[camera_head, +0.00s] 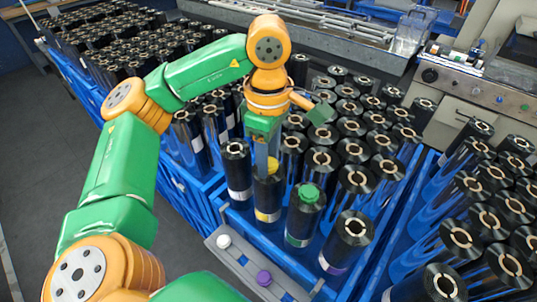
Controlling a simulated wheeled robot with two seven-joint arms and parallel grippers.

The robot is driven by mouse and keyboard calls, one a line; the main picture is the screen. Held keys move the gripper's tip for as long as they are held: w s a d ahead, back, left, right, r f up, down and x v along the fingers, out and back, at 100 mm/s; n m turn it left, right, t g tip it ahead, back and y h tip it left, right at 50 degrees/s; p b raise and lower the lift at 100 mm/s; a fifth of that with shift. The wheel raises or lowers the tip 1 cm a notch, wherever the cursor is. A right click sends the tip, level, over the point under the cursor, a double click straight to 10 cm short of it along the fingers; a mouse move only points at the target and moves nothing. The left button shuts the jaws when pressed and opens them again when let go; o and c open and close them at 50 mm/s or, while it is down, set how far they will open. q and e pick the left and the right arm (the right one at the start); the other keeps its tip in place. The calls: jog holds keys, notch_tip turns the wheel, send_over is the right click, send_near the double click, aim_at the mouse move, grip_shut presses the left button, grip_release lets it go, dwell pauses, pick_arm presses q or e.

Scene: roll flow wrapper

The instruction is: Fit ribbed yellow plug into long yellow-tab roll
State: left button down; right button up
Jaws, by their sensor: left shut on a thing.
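My left gripper (266,160) points down over the front row of rolls, shut on the yellow plug (273,168). The plug is at the top end of the black roll with a yellow tab (268,197), which stands upright in the blue crate (240,222). The finger partly hides the plug, so I cannot tell its ribs or how deep it sits in the roll's core. My right gripper is not in view.
Beside it stand a white-tab roll (236,168), a green-tab roll (304,218) capped by a green plug (309,192), and a purple-tab roll (346,243). A grey tray (243,262) holds a white plug (224,241) and a purple plug (264,278). More rolls crowd behind and right.

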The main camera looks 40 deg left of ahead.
pick_arm(q)
jog(key=shift+f+b, duration=0.4)
jog(key=shift+f, duration=0.1)
jog(key=c, duration=0.7)
grip_release()
jog(key=shift+r, duration=0.15)
notch_tip(320, 180, up, 3)
jog(key=p, duration=0.3)
notch_tip(320, 180, up, 3)
jog(key=shift+f+p, duration=0.1)
jog(key=shift+p, duration=0.6)
jog(key=shift+r, duration=0.25)
notch_tip(320, 180, up, 5)
jog(key=shift+f, duration=0.2)
